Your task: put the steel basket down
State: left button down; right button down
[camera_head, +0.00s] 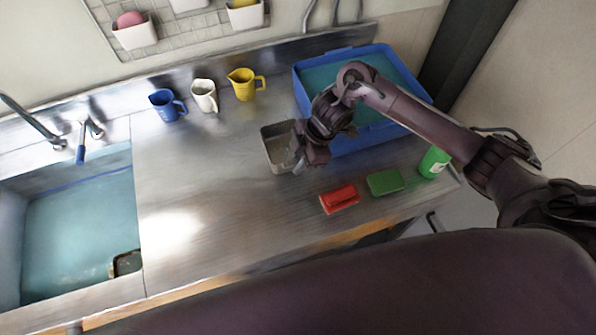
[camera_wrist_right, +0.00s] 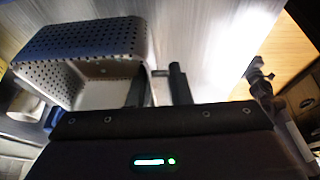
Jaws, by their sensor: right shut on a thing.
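The steel basket (camera_head: 272,147) is a small perforated metal box at the middle of the steel counter, in front of the blue tub. My right gripper (camera_head: 299,160) is at the basket's right side, shut on its wall or a tab on it. In the right wrist view the basket (camera_wrist_right: 90,40) shows its holed side and open inside, with the dark fingers (camera_wrist_right: 162,85) at its edge. Whether the basket's base touches the counter I cannot tell. My left gripper is out of view.
A blue tub (camera_head: 310,85) of water stands behind the arm. A red sponge (camera_head: 339,198), a green sponge (camera_head: 385,181) and a green bottle (camera_head: 434,162) lie to the right. Blue, white and yellow jugs (camera_head: 243,85) line the back. Counter left of the basket is clear, up to the sink (camera_head: 80,235).

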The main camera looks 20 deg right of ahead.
notch_tip(320, 180, down, 5)
jog(key=shift+s+p, duration=0.1)
jog(key=shift+p, duration=0.3)
jog(key=shift+f+p, duration=0.3)
jog(key=shift+f, duration=0.3)
jog(key=c, duration=1.3)
grip_release()
